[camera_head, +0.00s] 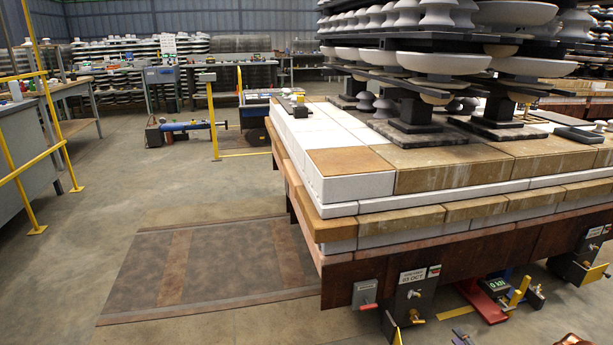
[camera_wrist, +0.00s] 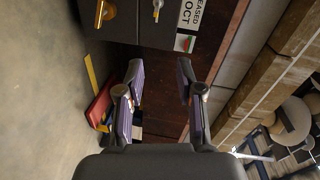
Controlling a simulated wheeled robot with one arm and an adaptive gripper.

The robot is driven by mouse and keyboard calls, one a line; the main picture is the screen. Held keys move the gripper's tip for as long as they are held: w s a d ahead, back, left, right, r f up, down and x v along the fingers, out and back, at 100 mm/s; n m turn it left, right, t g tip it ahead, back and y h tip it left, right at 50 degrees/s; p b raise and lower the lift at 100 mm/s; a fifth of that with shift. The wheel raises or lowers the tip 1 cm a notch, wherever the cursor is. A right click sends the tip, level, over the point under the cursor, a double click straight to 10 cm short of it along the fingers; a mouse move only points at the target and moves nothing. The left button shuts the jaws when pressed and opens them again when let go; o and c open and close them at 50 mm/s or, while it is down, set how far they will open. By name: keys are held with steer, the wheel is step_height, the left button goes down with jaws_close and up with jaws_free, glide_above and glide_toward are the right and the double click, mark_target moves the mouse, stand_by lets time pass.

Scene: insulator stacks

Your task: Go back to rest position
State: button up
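My gripper (camera_wrist: 159,68) shows in the wrist view with its two fingers apart and nothing between them. Beyond the fingers are the dark brown side of the insulator car (camera_wrist: 222,85) and a dark block with a brass-coloured fitting. The wrist view is turned on its side. In the head view, the car's brick deck (camera_head: 440,165) fills the right side and carries stacked insulators (camera_head: 445,62) on dark shelves.
A dark floor plate (camera_head: 210,265) lies left of the car. A yellow rail (camera_head: 35,165) and workbench (camera_head: 22,160) stand at far left. A red and green device (camera_head: 485,298) sits low by the car's front. Open concrete floor lies at left and centre.

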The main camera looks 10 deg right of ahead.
steer(key=w+a+r+n+g+h+p, duration=0.1)
steer(key=w+r+n+g+p, duration=0.3)
steer(key=r, duration=0.7)
steer(key=w+a+r+n+g+h+p, duration=0.1)
steer(key=w+r+p, duration=0.5)
steer(key=r, duration=0.4)
steer(key=s+a+r+n+g+p, duration=0.15)
steer(key=a+r+p, duration=0.3)
steer(key=r, duration=0.55)
steer(key=s+a+r+n+g+p, duration=0.1)
steer(key=a+r+n+g+p, duration=0.2)
steer(key=a+r, duration=0.5)
steer(key=s+a+r+n+g+p, duration=0.2)
steer(key=s+a+r+g+p, duration=0.2)
steer(key=s+a+r+p, duration=1)
steer(key=s+a+r+n+g+y+p, duration=0.1)
steer(key=s+a+r+n+g+p, duration=0.1)
steer(key=s+a+r, duration=0.6)
steer(key=s+a+r+n+g+y+p, duration=0.1)
steer(key=s+a+r+n+g+p, duration=0.1)
steer(key=s+a+r, duration=0.7)
steer(key=s+n, duration=0.1)
steer(key=s, duration=0.6)
steer(key=shift+s+r+g+y, duration=0.15)
steer(key=shift+r+g+y, duration=0.15)
steer(key=shift+g, duration=0.05)
steer(key=shift+c, duration=0.3)
